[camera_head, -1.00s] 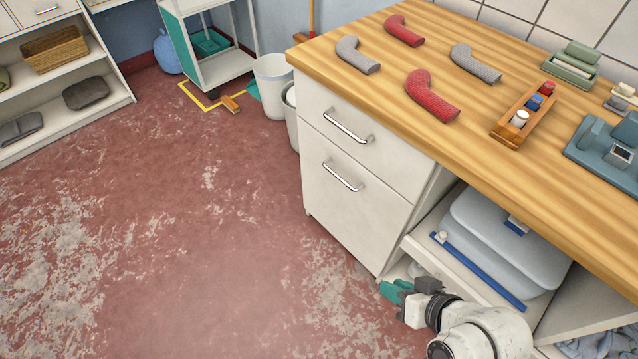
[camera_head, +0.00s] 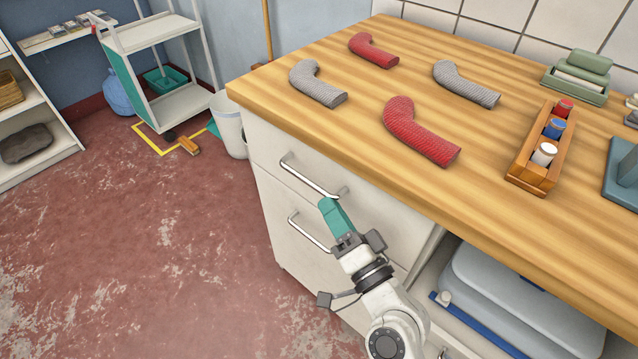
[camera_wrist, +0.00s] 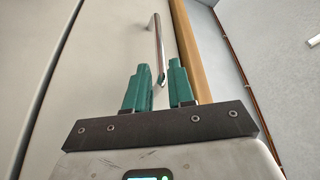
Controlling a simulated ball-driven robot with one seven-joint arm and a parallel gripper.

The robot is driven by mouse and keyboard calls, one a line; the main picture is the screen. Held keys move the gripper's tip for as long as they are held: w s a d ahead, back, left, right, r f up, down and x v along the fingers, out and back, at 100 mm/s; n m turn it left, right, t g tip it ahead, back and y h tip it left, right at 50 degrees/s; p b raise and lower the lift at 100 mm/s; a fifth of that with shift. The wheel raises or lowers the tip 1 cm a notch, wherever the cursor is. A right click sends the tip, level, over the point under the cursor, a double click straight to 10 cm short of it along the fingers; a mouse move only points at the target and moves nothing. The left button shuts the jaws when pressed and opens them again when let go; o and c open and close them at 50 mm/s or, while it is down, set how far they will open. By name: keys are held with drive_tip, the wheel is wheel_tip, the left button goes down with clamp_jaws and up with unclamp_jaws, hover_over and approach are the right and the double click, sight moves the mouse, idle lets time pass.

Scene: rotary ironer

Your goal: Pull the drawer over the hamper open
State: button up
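The white upper drawer front (camera_head: 385,203) sits directly under the wooden worktop and is closed flush. Its silver bar handle (camera_head: 310,179) is at the left of my gripper. The taller hamper front (camera_head: 290,255) below it is closed too, with its own bar handle (camera_head: 308,232). My gripper (camera_head: 328,207) has teal fingers and is in front of the drawer, near the right end of the upper handle. In the wrist view my gripper (camera_wrist: 159,76) is open, and the handle (camera_wrist: 158,45) lines up with the gap between the fingers. I cannot tell whether it lies between them in depth.
The worktop (camera_head: 480,185) overhangs the drawer, with grey and red sleeve-like pieces and a wooden spool box (camera_head: 541,150) on it. An open shelf with a grey-blue bin (camera_head: 520,300) is right of my arm.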

sight(319, 187)
drive_tip(key=shift+p+x, duration=0.4)
drive_tip(key=shift+x, duration=2.4)
clamp_jaws()
